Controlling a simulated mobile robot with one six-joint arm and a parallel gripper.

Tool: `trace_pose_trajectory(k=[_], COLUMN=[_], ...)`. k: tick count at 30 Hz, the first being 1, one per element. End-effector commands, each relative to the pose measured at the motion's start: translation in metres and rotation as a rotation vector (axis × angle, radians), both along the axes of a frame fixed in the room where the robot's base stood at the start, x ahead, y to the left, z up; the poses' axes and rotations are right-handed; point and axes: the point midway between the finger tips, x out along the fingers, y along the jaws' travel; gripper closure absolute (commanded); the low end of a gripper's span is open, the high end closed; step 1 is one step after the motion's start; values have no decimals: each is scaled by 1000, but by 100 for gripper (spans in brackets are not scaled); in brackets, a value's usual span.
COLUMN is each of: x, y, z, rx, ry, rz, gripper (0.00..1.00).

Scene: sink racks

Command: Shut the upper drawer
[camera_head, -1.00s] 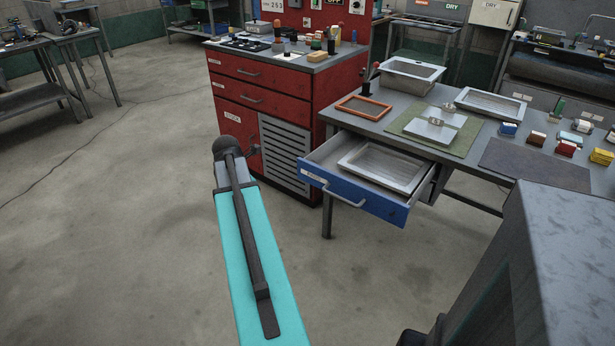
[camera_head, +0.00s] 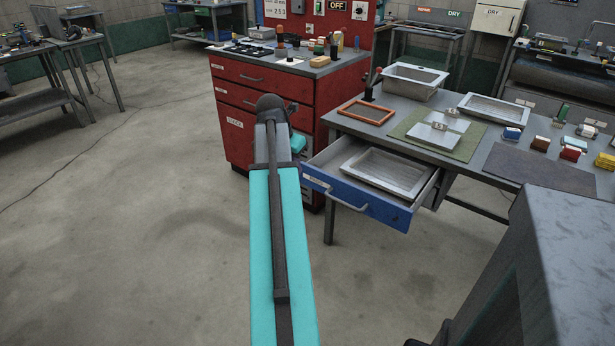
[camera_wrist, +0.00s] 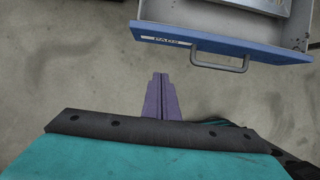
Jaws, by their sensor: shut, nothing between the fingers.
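The upper drawer (camera_head: 358,202) has a blue front with a grey bar handle (camera_head: 347,206) and stands pulled out under the grey work table. A grey metal-framed tray lies in it. In the wrist view the blue drawer front (camera_wrist: 170,36) crosses the top, with a label reading PADS and the handle (camera_wrist: 220,66). My gripper (camera_wrist: 160,78) is shut and empty, its purple fingers just below the drawer front in the picture, left of the handle. I see no contact. In the head view my teal arm hides the fingers.
A red cabinet (camera_head: 232,107) stands left of the drawer. Open concrete floor (camera_head: 150,230) lies to the left and front.

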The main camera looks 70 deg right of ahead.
Motion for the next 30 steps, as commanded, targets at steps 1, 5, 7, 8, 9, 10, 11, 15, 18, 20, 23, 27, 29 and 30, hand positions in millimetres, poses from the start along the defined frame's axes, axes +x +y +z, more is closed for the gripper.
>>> trace_pose_trajectory(k=[1,5,7,8,9,10,11,15,18,20,23,27,29,30], x=[0,0,-1,-1,-1,-1,-2,-3,-5,-5,-7,-8,-9,-9], y=[0,-2,-4,-5,-6,-7,-8,-14,-19,-22,-26,-33,-35,-39], z=[-1,-6,-11,-13,-16,-19,-23,-38,-50,-57,-69,-86,-93,-95], rx=[0,0,1,1,1,1,1,2,2,2,2,1,2,1], ry=[0,0,0,1,1,1,1,0,0,0,0,1,0,0], rz=[0,0,0,0,0,0,0,0,0,0,0,0,0,0], gripper=[100,100,100,100,100,100,100,100,100,100,100,100,100,100])
